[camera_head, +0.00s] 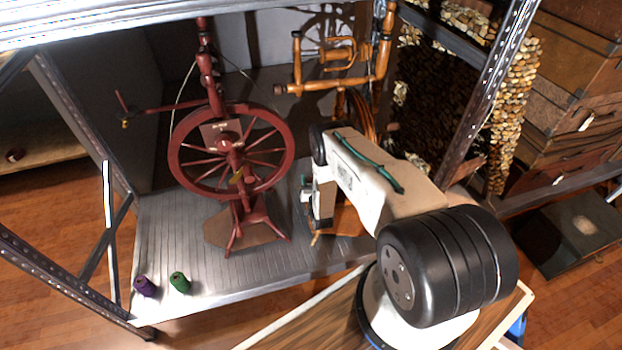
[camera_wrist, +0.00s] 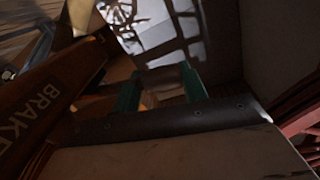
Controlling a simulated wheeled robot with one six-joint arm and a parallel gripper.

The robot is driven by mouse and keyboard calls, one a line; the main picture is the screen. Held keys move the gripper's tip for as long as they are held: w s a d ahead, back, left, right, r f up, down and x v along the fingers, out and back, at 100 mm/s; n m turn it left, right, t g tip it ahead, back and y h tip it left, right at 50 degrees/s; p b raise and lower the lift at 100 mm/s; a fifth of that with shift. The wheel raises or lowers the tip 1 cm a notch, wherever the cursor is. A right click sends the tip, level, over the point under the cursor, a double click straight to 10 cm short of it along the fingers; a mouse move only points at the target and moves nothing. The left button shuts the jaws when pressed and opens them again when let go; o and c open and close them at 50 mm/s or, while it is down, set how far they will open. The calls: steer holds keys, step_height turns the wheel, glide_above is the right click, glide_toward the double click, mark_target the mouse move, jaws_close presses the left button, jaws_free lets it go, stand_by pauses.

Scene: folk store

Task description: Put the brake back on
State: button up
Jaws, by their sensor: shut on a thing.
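In the wrist view, a brown wooden part (camera_wrist: 40,110) lettered "BRAKE" slants across the left side. The two green fingertips of my gripper (camera_wrist: 161,92) show near the middle, to the right of that part. They are shut on a small tan piece (camera_wrist: 149,99), which looks like the brake; its shape is mostly hidden in shadow. In the head view, my arm reaches to the golden wooden spinning wheel (camera_head: 345,84) at the back of the shelf. My arm covers its lower part, and my fingertips are hidden there.
A dark red spinning wheel (camera_head: 231,150) stands just left of my arm on the metal shelf (camera_head: 170,235). Purple (camera_head: 145,286) and green (camera_head: 180,282) spools stand at the shelf's front left. A metal post (camera_head: 487,95) rises at right, before stacked cases (camera_head: 575,80).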

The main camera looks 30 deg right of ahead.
steer(key=shift+a+f+n, duration=0.1)
steer(key=shift+f+n, duration=0.55)
steer(key=shift+n, duration=0.35)
steer(key=o, duration=1.4)
steer(key=v, duration=0.7)
steer(key=shift+s+a, duration=0.15)
steer(key=shift+s, duration=0.25)
